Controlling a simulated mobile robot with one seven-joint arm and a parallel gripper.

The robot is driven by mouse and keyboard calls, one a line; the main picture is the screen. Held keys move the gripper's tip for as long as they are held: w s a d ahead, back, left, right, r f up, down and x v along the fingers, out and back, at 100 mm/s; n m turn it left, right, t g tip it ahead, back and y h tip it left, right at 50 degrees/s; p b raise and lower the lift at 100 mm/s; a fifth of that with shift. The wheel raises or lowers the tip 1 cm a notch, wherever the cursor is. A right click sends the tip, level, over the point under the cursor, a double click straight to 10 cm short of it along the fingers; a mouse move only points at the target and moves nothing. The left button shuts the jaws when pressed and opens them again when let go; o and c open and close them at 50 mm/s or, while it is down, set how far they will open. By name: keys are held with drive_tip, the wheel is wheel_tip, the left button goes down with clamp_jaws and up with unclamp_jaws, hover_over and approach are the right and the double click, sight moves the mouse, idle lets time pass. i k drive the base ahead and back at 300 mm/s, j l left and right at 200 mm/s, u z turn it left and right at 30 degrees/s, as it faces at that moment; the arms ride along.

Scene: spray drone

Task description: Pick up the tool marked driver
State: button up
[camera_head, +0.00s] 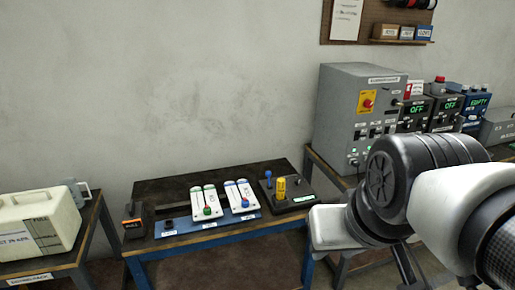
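No label in view reads clearly as driver, so I cannot tell which tool it is. On the dark board at the right end of the low bench stand a yellow upright piece (281,190) and a slim blue-topped piece (268,178). Small labels lie along the board's front, too small to read. My arm fills the lower right of the view, and one pale link reaches near the bench's right end. No fingertips of my gripper show.
The low bench (175,187) also holds a blue rack (240,224) with white pieces and a black-orange box (133,222). A cream case (35,225) stands on the left table. A grey control cabinet (342,110) and dark boxes stand on the right, behind my arm.

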sight(281, 182)
drive_tip(key=i+j, duration=0.1)
drive_tip(key=i, duration=0.55)
drive_tip(key=i+z, duration=0.1)
drive_tip(key=i, duration=0.5)
